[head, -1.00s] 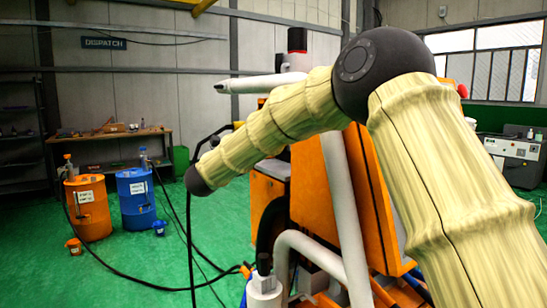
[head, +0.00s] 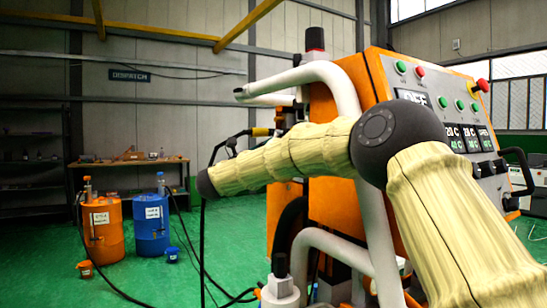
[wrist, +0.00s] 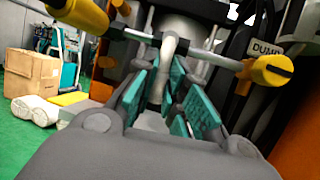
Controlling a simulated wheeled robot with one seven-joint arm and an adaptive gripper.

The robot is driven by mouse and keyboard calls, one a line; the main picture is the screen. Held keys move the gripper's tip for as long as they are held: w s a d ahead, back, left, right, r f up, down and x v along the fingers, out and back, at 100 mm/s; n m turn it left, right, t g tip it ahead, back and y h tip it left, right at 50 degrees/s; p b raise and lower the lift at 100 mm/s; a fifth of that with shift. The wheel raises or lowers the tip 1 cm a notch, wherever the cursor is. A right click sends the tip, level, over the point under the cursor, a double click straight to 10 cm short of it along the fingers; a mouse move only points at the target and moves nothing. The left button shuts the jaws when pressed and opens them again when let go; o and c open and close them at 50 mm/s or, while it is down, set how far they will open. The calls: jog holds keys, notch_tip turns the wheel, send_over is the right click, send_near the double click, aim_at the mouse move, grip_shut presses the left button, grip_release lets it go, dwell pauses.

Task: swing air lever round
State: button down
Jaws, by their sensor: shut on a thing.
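In the wrist view my gripper (wrist: 165,84) has its teal-padded fingers on both sides of a pale grey bent bar (wrist: 168,48), and is shut on it. This bar looks like the air lever, but no label on it can be read. Metal rods run from its sides toward two yellow grips, one at the upper left (wrist: 80,14) and one at the right (wrist: 265,74). The bar's lower end is partly hidden between the pads. In the head view my arm hides the gripper, and a yellow grip (head: 262,132) shows just above the arm.
The orange machine (head: 335,215) stands close, with pale pipes (head: 345,85) and a control panel (head: 455,115). A "DUMP" label (wrist: 266,49) is beside the right grip. Orange (head: 103,232) and blue (head: 151,228) drums stand at left.

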jog(key=shift+w+m, duration=0.1)
jog(key=shift+m, duration=0.2)
dwell(0.4)
jog(key=c, duration=1.5)
grip_release()
jog(key=shift+o, duration=0.2)
jog(key=shift+a+f, duration=0.1)
jog(key=v, duration=1.1)
jog(key=shift+s+a+f, duration=0.15)
jog(key=shift+s+a, duration=0.05)
jog(key=shift+a, duration=0.05)
